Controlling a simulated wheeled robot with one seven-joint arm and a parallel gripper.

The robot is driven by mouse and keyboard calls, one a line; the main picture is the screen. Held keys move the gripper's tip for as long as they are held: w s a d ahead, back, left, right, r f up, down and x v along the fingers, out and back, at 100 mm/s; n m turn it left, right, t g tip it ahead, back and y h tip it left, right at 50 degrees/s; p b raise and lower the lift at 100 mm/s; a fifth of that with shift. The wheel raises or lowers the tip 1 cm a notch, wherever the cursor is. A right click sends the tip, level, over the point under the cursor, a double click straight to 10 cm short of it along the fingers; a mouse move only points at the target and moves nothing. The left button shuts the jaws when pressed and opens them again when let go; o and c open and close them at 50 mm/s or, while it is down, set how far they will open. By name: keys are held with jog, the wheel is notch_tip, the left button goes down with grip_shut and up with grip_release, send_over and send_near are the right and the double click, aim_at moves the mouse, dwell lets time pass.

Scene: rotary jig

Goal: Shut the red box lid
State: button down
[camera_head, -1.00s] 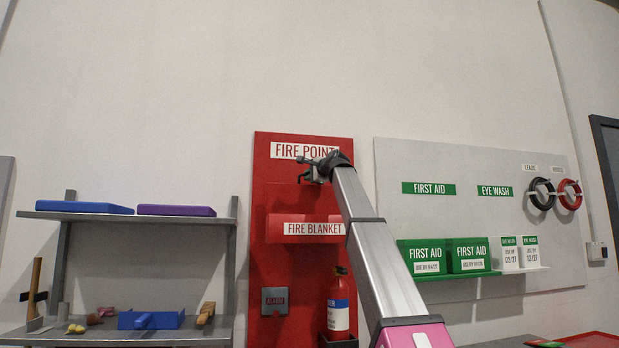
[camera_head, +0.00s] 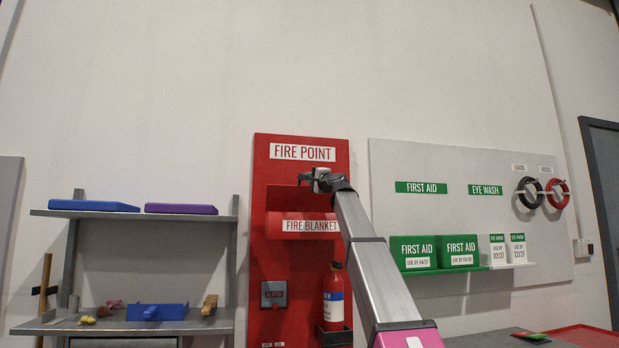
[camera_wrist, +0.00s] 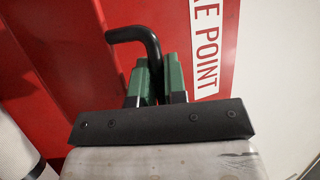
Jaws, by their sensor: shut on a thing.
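The red box labelled FIRE BLANKET (camera_head: 275,226) is fixed to the red board in the head view. A red panel (camera_head: 280,198) stands up above its front, looking like the raised lid. My gripper (camera_head: 318,180) is at the top of this panel, just below the FIRE POINT sign. In the wrist view, my green fingers (camera_wrist: 158,85) are shut on a black bent bar (camera_wrist: 140,36), whose end points left over the red surface. I cannot tell whether the bar touches or is joined to the lid. My arm hides the box's right end.
A fire extinguisher (camera_head: 334,297) and a grey alarm plate (camera_head: 274,294) are below the box. Shelves (camera_head: 140,217) with trays and tools stand left. Green first aid boxes (camera_head: 413,254) sit on a ledge to the right. The wall above is clear.

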jog(key=s+f+y, duration=0.1)
jog(key=s+f, duration=0.2)
jog(key=f, duration=0.3)
jog(key=s+d+f+n+t+y, duration=0.1)
jog(key=s+f, duration=0.3)
jog(key=f, duration=0.3)
jog(key=shift+s+d+f+n, duration=0.2)
jog(key=shift+d+n, duration=0.05)
jog(key=shift+n, duration=0.05)
dwell(0.8)
jog(key=shift+f, duration=0.15)
dwell(0.4)
jog(key=c, duration=1.2)
grip_release()
